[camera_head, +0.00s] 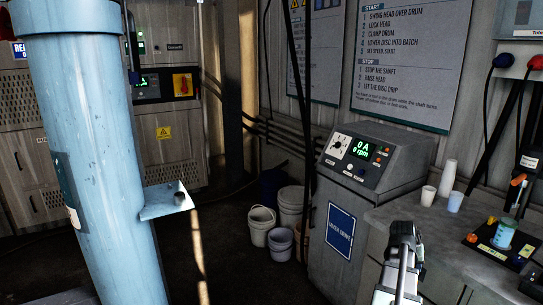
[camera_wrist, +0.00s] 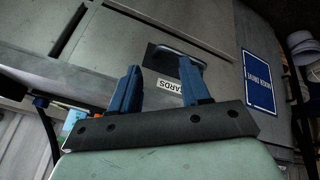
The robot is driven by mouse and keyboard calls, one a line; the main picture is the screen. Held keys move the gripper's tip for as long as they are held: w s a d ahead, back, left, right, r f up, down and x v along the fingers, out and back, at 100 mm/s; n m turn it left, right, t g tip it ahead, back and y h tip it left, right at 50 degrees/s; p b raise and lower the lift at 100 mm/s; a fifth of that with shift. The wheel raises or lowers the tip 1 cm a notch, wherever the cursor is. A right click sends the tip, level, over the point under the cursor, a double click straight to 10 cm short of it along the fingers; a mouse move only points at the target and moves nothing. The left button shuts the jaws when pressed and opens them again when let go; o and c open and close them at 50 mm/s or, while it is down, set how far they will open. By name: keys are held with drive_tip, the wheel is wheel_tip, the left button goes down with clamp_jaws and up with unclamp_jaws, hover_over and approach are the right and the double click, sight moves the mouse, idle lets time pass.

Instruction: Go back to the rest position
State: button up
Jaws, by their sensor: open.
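My gripper (camera_head: 404,238) is at the lower right of the head view, in front of the grey bench and right of the control cabinet. In the wrist view its two blue fingers (camera_wrist: 158,72) stand apart with nothing between them. Behind them is a grey cabinet front with a dark handle (camera_wrist: 176,55) and a label that reads in part "ARDS" (camera_wrist: 169,86). The fingers appear clear of the handle, but the exact gap cannot be told.
The blue disperser column (camera_head: 85,150) with a bracket (camera_head: 166,200) fills the left. The control cabinet (camera_head: 335,270) stands centre right. Several buckets (camera_head: 262,222) are on the floor beside it. Cups (camera_head: 428,195) and a small tester (camera_head: 490,243) stand on the bench (camera_head: 385,213). Floor between column and buckets looks clear.

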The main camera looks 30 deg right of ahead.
drive_tip(key=w+a+f+n+g+y, duration=0.1)
drive_tip(key=w+a+f+n+y, duration=0.15)
drive_tip(key=a+f, duration=1.2)
drive_tip(key=w+a+f+n+y, duration=0.1)
drive_tip(key=w+a+f+y, duration=0.3)
drive_tip(key=a+f, duration=1.05)
drive_tip(key=s+a+f+n+g, duration=0.2)
drive_tip(key=s+a+f, duration=0.3)
drive_tip(key=a, duration=0.5)
drive_tip(key=s+a+f+n+g, duration=0.2)
drive_tip(key=s+a+f, duration=0.3)
drive_tip(key=a, duration=0.6)
drive_tip(key=s+a+f+n+g, duration=0.2)
drive_tip(key=s+a+f, duration=0.3)
drive_tip(key=s+a, duration=0.4)
drive_tip(key=shift+a+f+n, duration=0.4)
drive_tip(key=shift+a+n, duration=0.45)
drive_tip(key=shift+a, duration=0.2)
drive_tip(key=shift+h, duration=0.25)
drive_tip(key=shift+o, duration=0.2)
